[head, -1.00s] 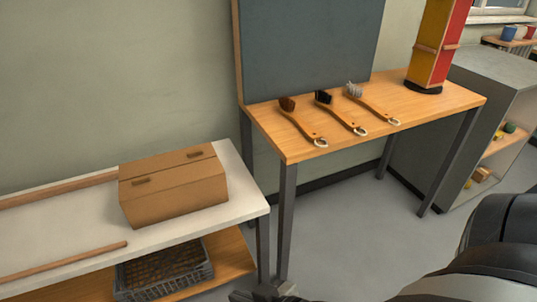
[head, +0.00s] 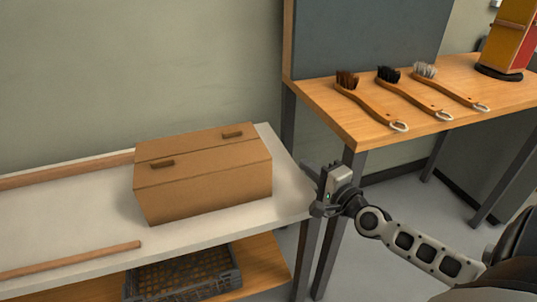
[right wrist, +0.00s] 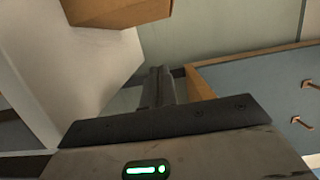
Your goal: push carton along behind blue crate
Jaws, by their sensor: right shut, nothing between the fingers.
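My right gripper (head: 322,192) is shut and empty, just beyond the table's right end and apart from the carton. In the right wrist view its closed fingers (right wrist: 159,86) point away, with part of the carton (right wrist: 115,12) at the top left. No blue crate shows in these frames. My left gripper is out of view.
The white table (head: 300,203) has a back rail (head: 70,175) and a front rail (head: 75,260). A dark grey crate (head: 185,277) stands on its lower shelf. A wooden workbench (head: 365,125) with several brushes stands to the right, across a gap.

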